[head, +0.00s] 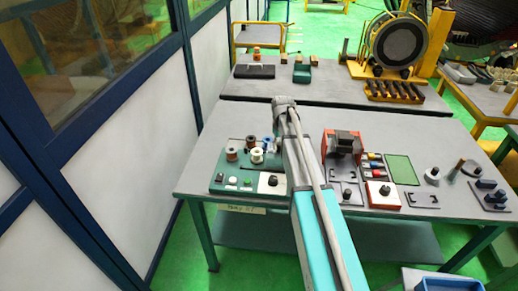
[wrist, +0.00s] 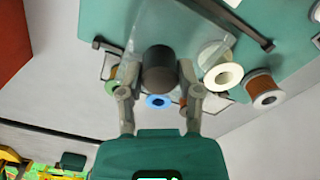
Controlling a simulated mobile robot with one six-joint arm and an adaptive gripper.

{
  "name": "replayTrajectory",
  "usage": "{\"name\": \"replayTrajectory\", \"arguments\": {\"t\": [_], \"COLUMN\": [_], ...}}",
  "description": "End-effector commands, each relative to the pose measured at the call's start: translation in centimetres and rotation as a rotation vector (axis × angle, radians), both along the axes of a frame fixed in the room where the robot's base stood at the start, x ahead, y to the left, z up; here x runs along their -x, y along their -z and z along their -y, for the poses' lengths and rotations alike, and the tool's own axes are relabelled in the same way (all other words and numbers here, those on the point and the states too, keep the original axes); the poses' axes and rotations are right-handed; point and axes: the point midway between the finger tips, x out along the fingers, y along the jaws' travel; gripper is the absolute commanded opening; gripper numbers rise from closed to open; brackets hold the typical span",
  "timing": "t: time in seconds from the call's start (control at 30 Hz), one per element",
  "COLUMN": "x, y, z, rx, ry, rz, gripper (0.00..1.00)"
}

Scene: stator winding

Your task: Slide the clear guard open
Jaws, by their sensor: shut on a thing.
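In the wrist view my gripper (wrist: 160,90) has its two fingers on either side of a dark round knob (wrist: 158,68) and is shut on it. The clear guard (wrist: 205,20) shows only as a faint see-through sheet by the knob, over the teal base; its edges are hard to make out. Dark rails (wrist: 235,24) run along the base. In the head view the teal base (head: 222,184) stands at the left of the near table. My arm hides the gripper, the knob and most of the guard there.
Spools (wrist: 264,88) with white flanges sit on the base close to my gripper's right finger. In the head view a red-based fixture (head: 343,150) and a green mat (head: 400,170) lie right of my arm. A wall panel (head: 140,130) stands left of the table.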

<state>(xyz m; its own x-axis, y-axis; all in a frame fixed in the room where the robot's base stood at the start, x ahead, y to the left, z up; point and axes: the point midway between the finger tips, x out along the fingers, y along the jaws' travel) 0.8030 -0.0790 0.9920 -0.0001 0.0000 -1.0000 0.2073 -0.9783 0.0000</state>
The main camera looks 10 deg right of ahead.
Motion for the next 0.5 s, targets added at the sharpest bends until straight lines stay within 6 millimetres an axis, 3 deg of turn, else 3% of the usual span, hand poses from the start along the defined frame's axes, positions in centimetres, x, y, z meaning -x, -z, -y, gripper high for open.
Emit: {"name": "replayTrajectory", "arguments": {"t": [0.5], "x": [0.6], "y": [0.0], "z": [1.8], "rx": [0.0], "ry": [0.001], "rz": [0.0], "gripper": [0.19]}}
